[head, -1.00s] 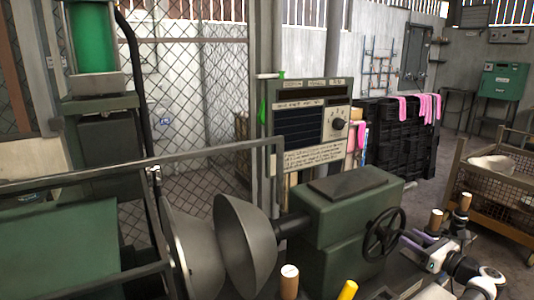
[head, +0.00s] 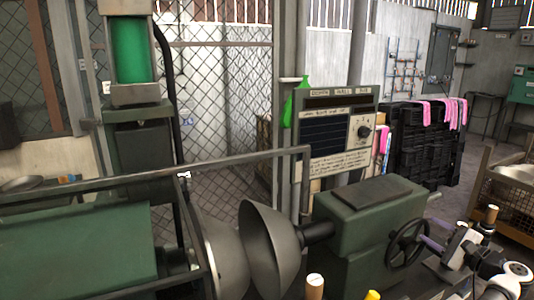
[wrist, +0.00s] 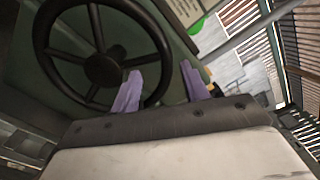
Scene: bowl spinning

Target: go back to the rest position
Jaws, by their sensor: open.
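My gripper (head: 434,244) shows at the lower right of the head view, beside the right rim of the dark handwheel (head: 391,248). Its two purple fingers are spread apart with nothing held in the wrist view (wrist: 160,88). There the handwheel (wrist: 104,69) fills the upper left, and its right rim shows between the fingers in the picture. I cannot tell whether the fingers touch the rim. The handwheel sits on the green lathe housing (head: 365,222). A grey spun bowl (head: 268,245) is on the lathe's spindle, left of the housing.
A metal rail frame (head: 235,161) crosses the left front. A control panel (head: 335,132) stands behind the lathe. Wooden-handled tools (head: 314,287) stick up at the bottom edge. A wire basket cart (head: 507,198) is at the right, with open floor behind it.

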